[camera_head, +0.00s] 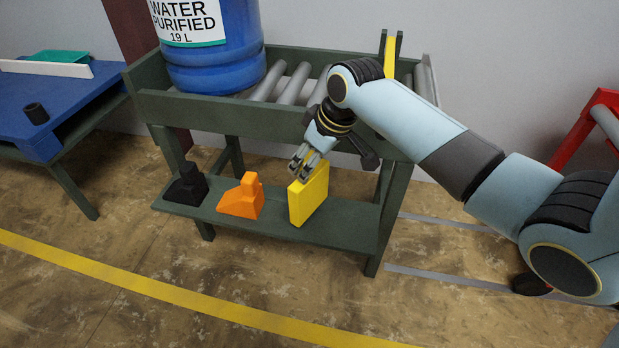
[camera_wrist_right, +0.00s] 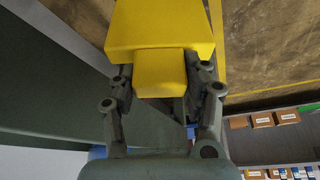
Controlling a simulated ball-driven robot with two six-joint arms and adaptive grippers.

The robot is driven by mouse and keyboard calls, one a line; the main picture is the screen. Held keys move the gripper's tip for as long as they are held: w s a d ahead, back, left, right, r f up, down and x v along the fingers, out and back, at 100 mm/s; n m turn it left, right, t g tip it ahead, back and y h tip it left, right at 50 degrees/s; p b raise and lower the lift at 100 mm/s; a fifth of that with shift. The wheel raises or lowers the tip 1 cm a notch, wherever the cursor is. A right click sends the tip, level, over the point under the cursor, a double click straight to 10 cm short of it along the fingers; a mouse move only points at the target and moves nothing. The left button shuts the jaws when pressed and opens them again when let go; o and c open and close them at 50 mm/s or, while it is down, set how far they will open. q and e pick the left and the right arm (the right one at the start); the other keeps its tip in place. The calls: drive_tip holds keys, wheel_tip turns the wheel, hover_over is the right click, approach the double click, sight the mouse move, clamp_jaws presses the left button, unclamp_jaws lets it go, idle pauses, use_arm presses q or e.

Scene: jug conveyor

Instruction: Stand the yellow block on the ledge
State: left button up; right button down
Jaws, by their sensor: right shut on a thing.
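The yellow block (camera_head: 309,198) is upright at the right part of the green ledge (camera_head: 345,232), the low shelf under the roller conveyor. Its bottom edge appears to be at the ledge surface; I cannot tell for certain whether it rests there. My right gripper (camera_head: 305,170) is above it, pointing down, shut on its top. In the right wrist view, the fingers (camera_wrist_right: 162,82) are on both sides of the narrow tab of the yellow block (camera_wrist_right: 160,28), and its wider body extends beyond. My left gripper is not in view.
An orange block (camera_head: 241,197) and a black block (camera_head: 187,187) stand on the ledge to the left. A blue water jug (camera_head: 211,65) stands on the conveyor above. A yellow upright piece (camera_head: 389,58) is at the conveyor's back. A blue table (camera_head: 62,92) is at far left.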

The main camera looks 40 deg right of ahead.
wheel_tip(320, 180, down, 3)
drive_tip(key=shift+r+b, duration=0.1)
drive_tip(key=shift+b, duration=0.45)
drive_tip(key=shift+f, duration=0.3)
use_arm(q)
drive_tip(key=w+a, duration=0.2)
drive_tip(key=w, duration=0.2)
use_arm(e)
drive_tip(key=shift+f, duration=0.1)
drive_tip(key=c, duration=0.9)
unclamp_jaws()
drive_tip(key=shift+o, duration=1.3)
drive_tip(key=p+v, duration=0.1)
drive_tip(key=v, duration=0.2)
drive_tip(key=shift+w, duration=0.1)
use_arm(q)
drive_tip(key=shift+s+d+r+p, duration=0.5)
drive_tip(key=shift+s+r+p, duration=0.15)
drive_tip(key=shift+p, duration=0.3)
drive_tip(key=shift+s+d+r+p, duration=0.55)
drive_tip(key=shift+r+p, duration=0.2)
drive_tip(key=shift+p, duration=0.15)
use_arm(e)
drive_tip(key=shift+v, duration=4.65)
